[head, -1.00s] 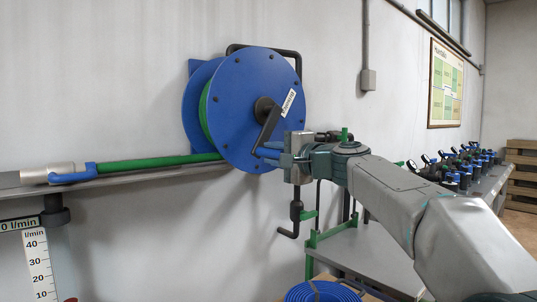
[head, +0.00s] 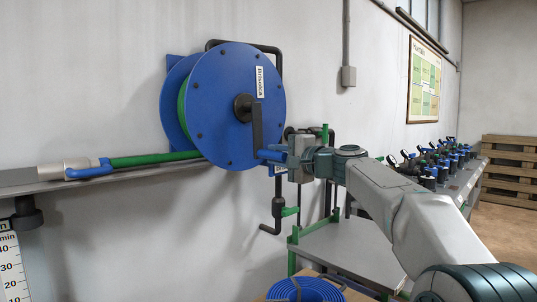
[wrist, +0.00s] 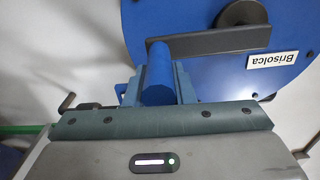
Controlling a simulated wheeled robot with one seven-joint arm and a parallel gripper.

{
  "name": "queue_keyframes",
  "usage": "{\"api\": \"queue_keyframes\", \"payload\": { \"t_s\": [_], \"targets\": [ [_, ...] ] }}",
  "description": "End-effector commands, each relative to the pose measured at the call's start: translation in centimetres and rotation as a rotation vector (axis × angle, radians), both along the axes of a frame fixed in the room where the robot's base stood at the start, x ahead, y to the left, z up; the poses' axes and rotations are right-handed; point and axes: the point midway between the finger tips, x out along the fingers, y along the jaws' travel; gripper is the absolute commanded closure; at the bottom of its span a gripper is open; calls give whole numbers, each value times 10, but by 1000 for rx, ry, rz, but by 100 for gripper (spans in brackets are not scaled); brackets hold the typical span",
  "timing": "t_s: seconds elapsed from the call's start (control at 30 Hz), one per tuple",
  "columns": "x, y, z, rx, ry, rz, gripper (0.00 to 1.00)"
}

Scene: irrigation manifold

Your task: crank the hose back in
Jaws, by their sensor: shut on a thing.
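The blue hose reel (head: 222,110) is mounted on the wall, with the green hose (head: 155,159) running from it to the left along a ledge. Its black crank arm (head: 256,128) hangs down from the hub. The blue crank handle (head: 272,156) sticks out at the arm's lower end. My gripper (head: 280,158) is shut on this handle. In the wrist view the handle (wrist: 158,75) stands between my fingers, and the crank arm (wrist: 205,42) runs from it to the hub. The hose end with its blue valve and pale fitting (head: 75,169) lies on the ledge.
A grey bench (head: 345,248) with a green post and black pipes stands right of the reel. A coil of blue hose (head: 305,290) lies below. Several valves with gauges (head: 430,165) line a bench farther right. Pallets (head: 510,170) stand at the back.

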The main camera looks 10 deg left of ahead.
Motion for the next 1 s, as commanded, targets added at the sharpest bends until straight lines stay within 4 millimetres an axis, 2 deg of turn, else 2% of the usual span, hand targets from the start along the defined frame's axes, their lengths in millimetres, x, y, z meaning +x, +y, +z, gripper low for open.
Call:
{"api": "queue_keyframes", "payload": {
  "t_s": [0.27, 0.67, 1.0],
  "targets": [
    [-1, 0, 5, 1, -6, 3, 90],
    [32, -25, 22, 5, -8, 5, 99],
    [32, -24, 23, 6, -12, 13, 100]
  ]
}}
